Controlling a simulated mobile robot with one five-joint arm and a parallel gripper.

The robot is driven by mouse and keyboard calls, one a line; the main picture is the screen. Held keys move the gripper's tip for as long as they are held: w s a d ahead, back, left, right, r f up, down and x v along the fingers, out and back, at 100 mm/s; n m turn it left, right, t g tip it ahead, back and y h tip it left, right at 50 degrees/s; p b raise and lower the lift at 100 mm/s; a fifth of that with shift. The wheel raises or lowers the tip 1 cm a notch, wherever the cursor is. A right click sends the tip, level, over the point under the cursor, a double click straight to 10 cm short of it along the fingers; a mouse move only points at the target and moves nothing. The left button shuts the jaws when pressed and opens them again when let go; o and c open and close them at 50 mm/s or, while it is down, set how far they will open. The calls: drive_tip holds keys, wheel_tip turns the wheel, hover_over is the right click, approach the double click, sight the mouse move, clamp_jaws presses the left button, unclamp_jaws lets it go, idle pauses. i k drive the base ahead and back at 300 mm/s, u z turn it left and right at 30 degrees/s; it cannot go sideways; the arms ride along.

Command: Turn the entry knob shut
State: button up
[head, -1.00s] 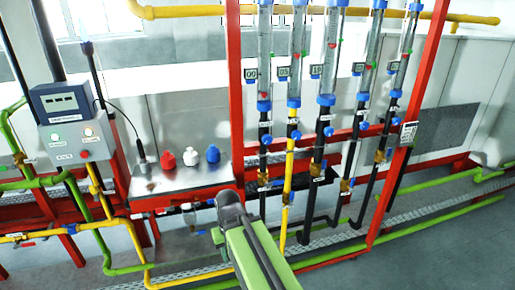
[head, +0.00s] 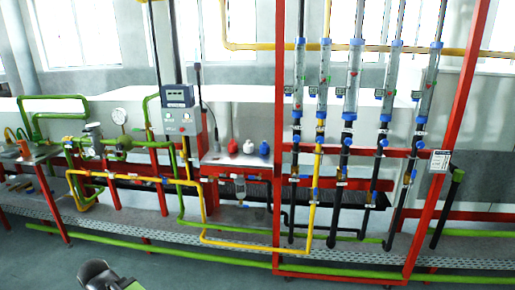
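I cannot tell which fitting is the entry knob. Small blue valve handles show on the rack of clear vertical tubes (head: 352,85), and they are too small to read as open or shut. A green pipe run with a valve body (head: 93,140) and a round gauge (head: 119,116) stands left of the control box (head: 179,112). Part of my green arm with a dark rounded joint shows at the bottom left, well short of the pipework. My gripper's fingers are not in view.
Red posts (head: 279,130) frame the tube rack. A shelf (head: 236,160) carries red, white and blue bottles. A low green pipe (head: 200,255) and perforated walkway (head: 160,232) run along the front. Grey floor (head: 35,265) in the foreground left is clear.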

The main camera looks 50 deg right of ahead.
sight(296, 137)
drive_tip(key=z, duration=0.45)
drive_tip(key=i, duration=1.2)
drive_tip(key=u, duration=0.6)
drive_tip(key=k, duration=0.8)
drive_tip(key=z, duration=0.25)
drive_tip(key=i, duration=0.8)
drive_tip(key=u, duration=0.05)
